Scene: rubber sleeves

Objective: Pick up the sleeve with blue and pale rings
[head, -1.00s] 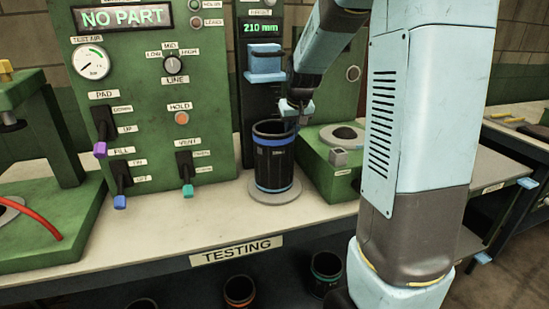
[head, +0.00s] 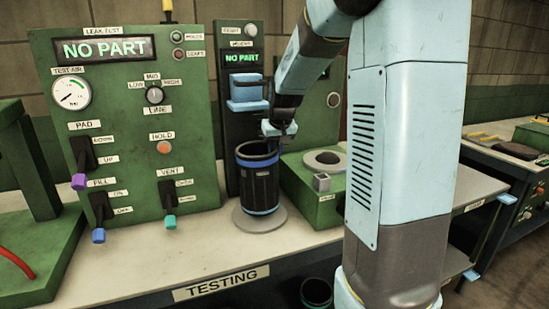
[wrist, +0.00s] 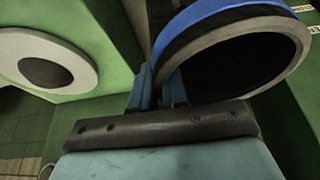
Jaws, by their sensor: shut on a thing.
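The black sleeve (head: 259,187) has a blue ring below its rim and another blue ring near its foot. It is upright over the round grey plate (head: 240,222) of the height gauge and looks raised slightly off it. My gripper (head: 278,131) is shut on the sleeve's upper edge at the back right. In the wrist view my gripper (wrist: 158,88) has its fingers at the wall of the sleeve, whose pale rim (wrist: 288,28) and blue band face the camera. The sleeve's far side is hidden.
The height gauge (head: 241,105) stands close behind the sleeve and reads "NO PART". The green leak test panel (head: 125,130), with levers, is at left. A green block (head: 315,195) with a round top opening is close at right. Another sleeve (head: 317,291) shows below the bench.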

